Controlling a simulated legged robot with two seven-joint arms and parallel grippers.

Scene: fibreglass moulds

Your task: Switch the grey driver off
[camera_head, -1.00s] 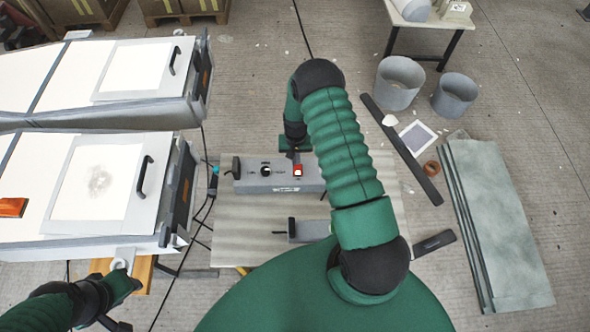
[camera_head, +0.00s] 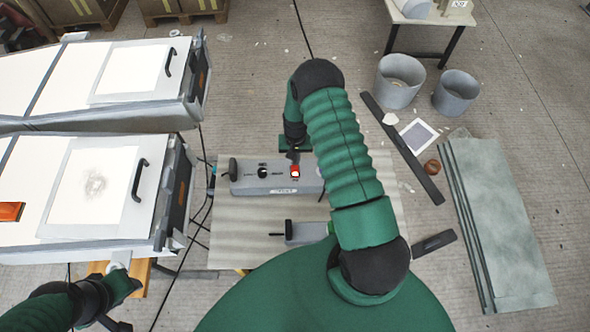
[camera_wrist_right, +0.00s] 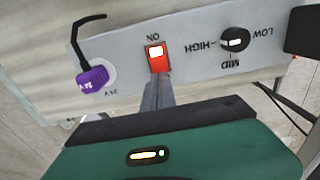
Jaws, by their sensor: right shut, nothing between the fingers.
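The grey driver (camera_head: 243,186) is a long grey box on a pale board, partly hidden behind my right arm. On its top are a red rocker switch (camera_head: 295,172) with a bright white patch and a black knob (camera_head: 263,172). In the right wrist view the switch (camera_wrist_right: 156,58) sits beside the word ON, and the knob (camera_wrist_right: 234,40) has LOW, MID and HIGH marks. My right gripper (camera_wrist_right: 158,80) is shut and empty, its tips at the switch's near edge; contact is unclear. My left gripper (camera_head: 124,268) is at the lower left, fingers unclear.
A smaller grey box (camera_head: 303,233) lies nearer me on the board. White-panelled moulds (camera_head: 95,185) fill the left.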

